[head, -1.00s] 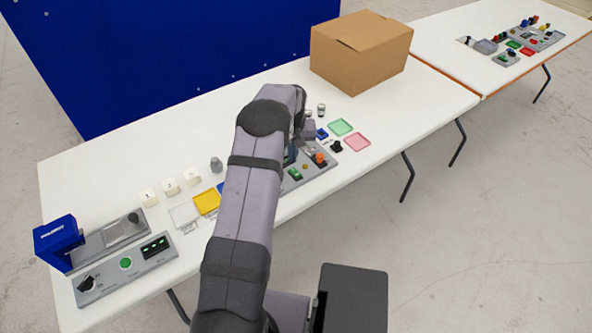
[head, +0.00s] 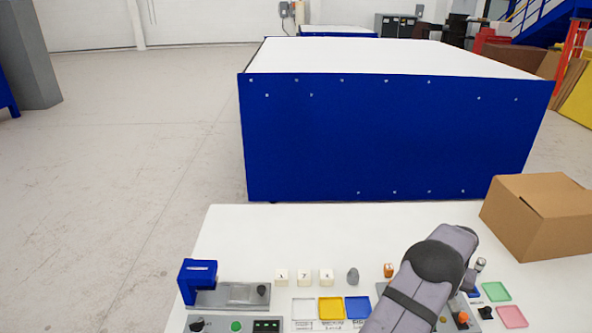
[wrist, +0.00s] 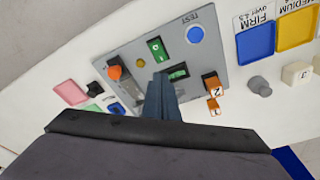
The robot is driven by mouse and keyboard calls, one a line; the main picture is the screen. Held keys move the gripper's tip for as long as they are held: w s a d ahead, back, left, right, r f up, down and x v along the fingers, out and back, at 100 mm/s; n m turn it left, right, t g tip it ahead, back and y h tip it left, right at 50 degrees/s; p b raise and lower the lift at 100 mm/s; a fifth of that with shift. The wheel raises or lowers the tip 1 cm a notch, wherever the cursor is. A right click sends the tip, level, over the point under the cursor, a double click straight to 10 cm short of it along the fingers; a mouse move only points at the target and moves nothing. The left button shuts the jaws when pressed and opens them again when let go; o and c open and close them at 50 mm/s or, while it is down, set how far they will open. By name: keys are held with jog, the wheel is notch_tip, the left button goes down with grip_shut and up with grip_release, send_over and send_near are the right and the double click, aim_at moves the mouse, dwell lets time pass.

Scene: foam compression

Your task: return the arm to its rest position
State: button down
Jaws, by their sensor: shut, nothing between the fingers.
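My arm (head: 425,280) reaches out over the white table from the lower right of the head view, bent at a dark joint. Its end is mostly hidden behind the arm there. In the wrist view my gripper (wrist: 161,80) is shut, its two dark fingers together with nothing between them. It points at a grey control panel (wrist: 205,75) with an orange knob (wrist: 115,72), a green switch (wrist: 157,49) and a blue TEST button (wrist: 195,34). An orange block marked 2 (wrist: 212,85) lies beside the panel.
Yellow (head: 331,308) and blue (head: 357,307) trays, white numbered blocks (head: 304,277) and a grey plug-like piece (head: 352,276) lie left of the arm. A blue-headed device (head: 198,275) stands far left. A cardboard box (head: 545,215) is at the right. The table's back left is clear.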

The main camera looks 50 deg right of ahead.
jog(key=a+f, duration=0.2)
jog(key=a, duration=0.1)
jog(key=a+f+m+y, duration=0.1)
jog(key=a+f, duration=0.1)
jog(key=a, duration=0.1)
jog(key=a+f+y, duration=0.1)
jog(key=a+f, duration=0.1)
jog(key=a, duration=0.1)
jog(key=shift+s+a+f, duration=0.1)
jog(key=shift+s+f, duration=0.2)
jog(key=a+y, duration=0.2)
jog(key=a, duration=0.6)
jog(key=w+a+r+n, duration=0.5)
jog(key=w+a, duration=0.1)
jog(key=a, duration=0.7)
jog(key=w+a+r+n+h, duration=0.1)
jog(key=w+a+r+n, duration=0.4)
jog(key=a, duration=0.9)
jog(key=w+a+r+n+h, duration=0.1)
jog(key=w+a+r+n, duration=0.5)
jog(key=w+a, duration=0.3)
jog(key=a, duration=0.4)
jog(key=shift+w+a+n, duration=0.15)
jog(key=shift+a+n, duration=0.15)
jog(key=shift+a, duration=0.05)
notch_tip(320, 180, down, 26)
jog(key=b, duration=2.5)
jog(key=shift+r+b, duration=0.2)
jog(key=shift+b, duration=0.15)
